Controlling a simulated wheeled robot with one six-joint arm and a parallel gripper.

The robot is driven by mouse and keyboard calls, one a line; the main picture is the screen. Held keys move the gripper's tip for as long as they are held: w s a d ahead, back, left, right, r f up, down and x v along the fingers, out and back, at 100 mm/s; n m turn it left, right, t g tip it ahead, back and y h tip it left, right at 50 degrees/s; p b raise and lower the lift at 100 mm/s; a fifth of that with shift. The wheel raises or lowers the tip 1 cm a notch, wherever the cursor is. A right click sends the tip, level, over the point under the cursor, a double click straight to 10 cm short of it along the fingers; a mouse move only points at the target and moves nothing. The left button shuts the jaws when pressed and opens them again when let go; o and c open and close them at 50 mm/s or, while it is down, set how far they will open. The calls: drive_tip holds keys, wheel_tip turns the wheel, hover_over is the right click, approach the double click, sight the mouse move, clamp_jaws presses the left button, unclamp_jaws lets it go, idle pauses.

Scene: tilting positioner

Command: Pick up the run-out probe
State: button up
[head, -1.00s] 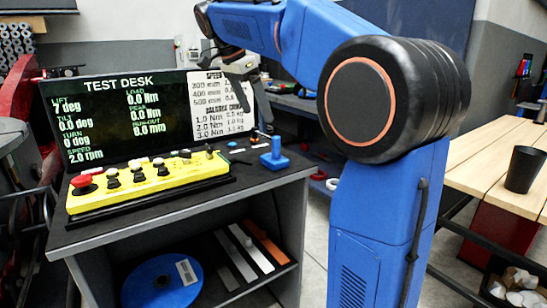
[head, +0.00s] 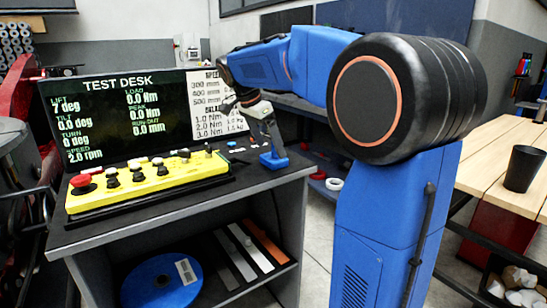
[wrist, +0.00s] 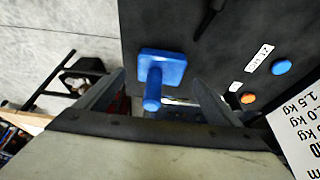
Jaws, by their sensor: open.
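A blue piece with a square block and a round peg, which looks like the run-out probe (head: 272,161), is at the right end of the desk top. In the wrist view the blue piece (wrist: 163,68) shows between my fingers, its peg pointing toward the camera. A thin pale rod shows just beside it, partly hidden. My gripper (head: 272,145) is tilted down over the blue piece, with a finger on either side of it in the wrist view (wrist: 160,84). The fingers are open and I see a gap on both sides. Contact cannot be told.
The test desk (head: 225,180) carries a yellow control box (head: 150,183) with knobs and a red button. The display (head: 115,115) and a white chart (head: 219,112) stand behind. A blue button (wrist: 281,67) and an orange button (wrist: 248,98) are near my fingers.

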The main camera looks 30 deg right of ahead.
sight(272, 157)
drive_tip(key=x, duration=0.4)
drive_tip(key=shift+f, duration=0.1)
